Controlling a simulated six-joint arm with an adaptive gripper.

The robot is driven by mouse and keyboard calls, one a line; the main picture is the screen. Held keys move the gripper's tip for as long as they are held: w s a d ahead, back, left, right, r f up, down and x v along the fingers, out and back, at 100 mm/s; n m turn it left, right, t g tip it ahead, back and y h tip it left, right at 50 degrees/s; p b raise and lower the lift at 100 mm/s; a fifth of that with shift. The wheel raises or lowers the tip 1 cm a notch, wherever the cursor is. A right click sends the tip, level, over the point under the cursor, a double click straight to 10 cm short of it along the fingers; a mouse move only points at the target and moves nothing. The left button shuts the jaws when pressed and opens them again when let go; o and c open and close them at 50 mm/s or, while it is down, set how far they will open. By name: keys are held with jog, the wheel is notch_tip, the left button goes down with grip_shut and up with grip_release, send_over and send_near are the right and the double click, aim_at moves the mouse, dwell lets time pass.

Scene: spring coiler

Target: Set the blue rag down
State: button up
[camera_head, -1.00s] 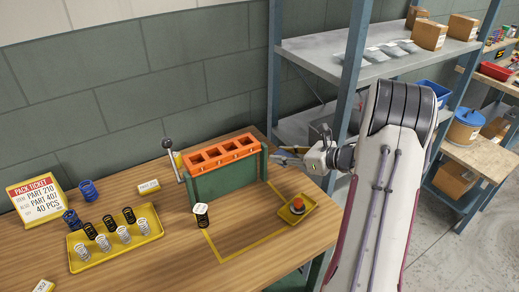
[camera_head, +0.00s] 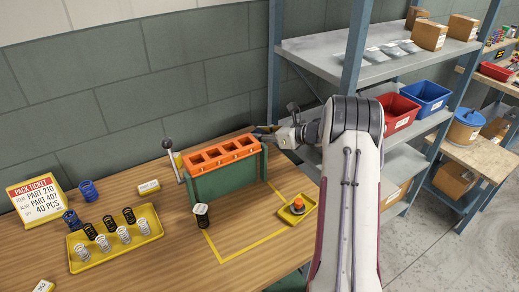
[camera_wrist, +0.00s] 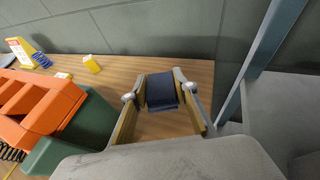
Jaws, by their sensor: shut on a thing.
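The blue rag (camera_wrist: 162,92) is a dark navy folded cloth between my two fingers in the wrist view. My gripper (camera_wrist: 160,96) is shut on it. Bare wooden bench top shows around and beyond the rag; I cannot tell whether the rag touches the wood. In the head view my gripper (camera_head: 264,131) is by the back right corner of the orange-topped green coiler (camera_head: 228,178), near the bench's rear edge. The rag is too small to make out clearly there.
A steel shelf post (camera_head: 353,50) stands close to the right of my gripper. A yellow tray of springs (camera_head: 84,262) and a pack ticket (camera_head: 35,195) are at the left. A yellow block (camera_wrist: 92,64) stands near the wall.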

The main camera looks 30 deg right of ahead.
jog(key=shift+s+f, duration=0.15)
jog(key=shift+f, duration=1.35)
jog(key=shift+f, duration=0.1)
jog(key=shift+f, duration=1.6)
jog(key=shift+w+f, duration=0.2)
jog(key=shift+f, duration=0.05)
jog(key=shift+f, duration=0.15)
jog(key=o, duration=0.9)
jog(key=shift+c, duration=0.2)
jog(key=shift+o, duration=0.2)
jog(key=shift+r, duration=0.2)
jog(key=shift+v, duration=6)
